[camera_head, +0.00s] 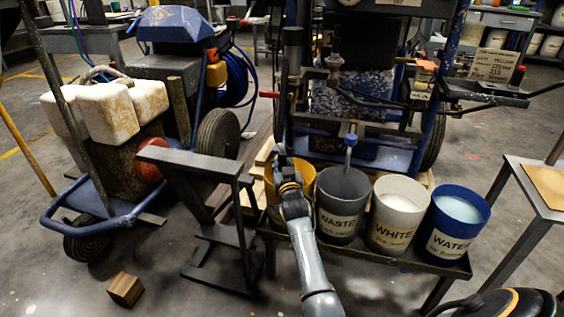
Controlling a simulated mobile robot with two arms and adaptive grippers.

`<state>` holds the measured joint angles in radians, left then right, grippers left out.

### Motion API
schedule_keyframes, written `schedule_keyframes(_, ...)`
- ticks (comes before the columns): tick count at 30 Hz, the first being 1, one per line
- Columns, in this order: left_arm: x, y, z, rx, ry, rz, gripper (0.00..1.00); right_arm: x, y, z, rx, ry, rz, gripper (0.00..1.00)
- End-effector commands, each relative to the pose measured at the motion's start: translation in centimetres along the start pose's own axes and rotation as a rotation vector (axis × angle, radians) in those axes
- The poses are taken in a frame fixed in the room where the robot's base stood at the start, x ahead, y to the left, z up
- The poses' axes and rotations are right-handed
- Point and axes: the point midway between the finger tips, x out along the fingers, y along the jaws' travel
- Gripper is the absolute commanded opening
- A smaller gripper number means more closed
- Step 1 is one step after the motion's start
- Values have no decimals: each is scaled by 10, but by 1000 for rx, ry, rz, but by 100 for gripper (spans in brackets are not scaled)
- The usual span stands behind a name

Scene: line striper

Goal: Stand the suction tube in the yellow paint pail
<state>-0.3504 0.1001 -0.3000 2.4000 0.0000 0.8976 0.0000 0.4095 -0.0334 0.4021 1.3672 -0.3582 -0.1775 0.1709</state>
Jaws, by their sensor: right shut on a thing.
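My right gripper (281,160) is at the yellow paint pail (307,178), over its left side. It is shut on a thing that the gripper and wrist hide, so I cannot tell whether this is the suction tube. The gripper and arm cover much of the pail, and its inside barely shows. A grey rod with a blue top (350,142) stands upright in the dark grey waste pail (342,205) just right of the yellow one; I cannot tell what it is. My left gripper is not in view.
A white-paint pail (396,215) and a blue water pail (454,221) continue the row on the low bench (380,258). The line striper (350,100) stands close behind. A dark metal stand (213,200) is at left, with a wooden block (125,289) on the floor.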

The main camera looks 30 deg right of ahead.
Motion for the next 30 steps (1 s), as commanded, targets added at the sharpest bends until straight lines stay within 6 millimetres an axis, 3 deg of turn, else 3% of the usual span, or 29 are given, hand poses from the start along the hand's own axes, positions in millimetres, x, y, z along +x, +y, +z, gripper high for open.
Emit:
schedule_keyframes(8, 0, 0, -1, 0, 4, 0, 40, 0, 0, -3, 0, 6, 0, 0)
schedule_keyframes(9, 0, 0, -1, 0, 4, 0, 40, 0, 0, -3, 0, 6, 0, 23)
schedule_keyframes(13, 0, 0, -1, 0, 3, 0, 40, 0, 0, -2, 0, 4, 0, 49)
schedule_keyframes(23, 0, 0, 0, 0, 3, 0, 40, -2, 0, 2, 0, -4, 0, 49)
schedule_keyframes(30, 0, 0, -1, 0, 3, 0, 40, -30, 0, 2, -1, -2, -1, 49)
